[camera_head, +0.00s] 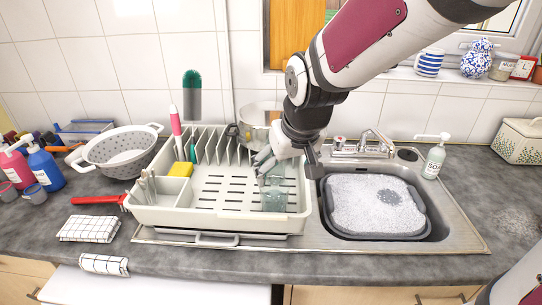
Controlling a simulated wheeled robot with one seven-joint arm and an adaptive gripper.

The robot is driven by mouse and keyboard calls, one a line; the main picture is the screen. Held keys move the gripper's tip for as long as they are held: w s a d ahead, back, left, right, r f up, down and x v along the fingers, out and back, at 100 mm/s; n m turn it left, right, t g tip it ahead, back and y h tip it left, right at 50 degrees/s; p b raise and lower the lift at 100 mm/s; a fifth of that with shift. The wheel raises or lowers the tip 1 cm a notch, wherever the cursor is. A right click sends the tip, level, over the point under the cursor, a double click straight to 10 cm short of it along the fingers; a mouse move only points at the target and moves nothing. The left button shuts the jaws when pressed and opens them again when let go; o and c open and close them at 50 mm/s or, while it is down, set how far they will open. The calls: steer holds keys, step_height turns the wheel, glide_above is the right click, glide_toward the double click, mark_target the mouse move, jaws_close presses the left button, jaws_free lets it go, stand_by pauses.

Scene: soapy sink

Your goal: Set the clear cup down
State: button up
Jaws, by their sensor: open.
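The clear cup (276,199) is a bluish see-through tumbler. It stands, seemingly upright, in the right part of the white dish rack (150,218). My gripper (270,172) is open at the cup's upper part, with its fingers close around or beside it. Whether the fingers touch the cup cannot be told from this view. The arm comes down from the upper right and hides part of the area behind the cup.
The sink basin (325,190) with foamy water lies right of the rack. A tap (365,143) and a soap bottle (434,158) stand behind it. A yellow sponge (181,169) and cutlery (147,185) are in the rack's left side. A grey colander (118,152) stands further left.

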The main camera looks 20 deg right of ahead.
steer(key=s+r, duration=0.3)
steer(key=s, duration=0.5)
steer(key=s+r, duration=0.4)
steer(key=s, duration=0.5)
steer(key=shift+s+r, duration=0.2)
steer(key=shift+r, duration=0.05)
steer(key=shift+c, duration=0.2)
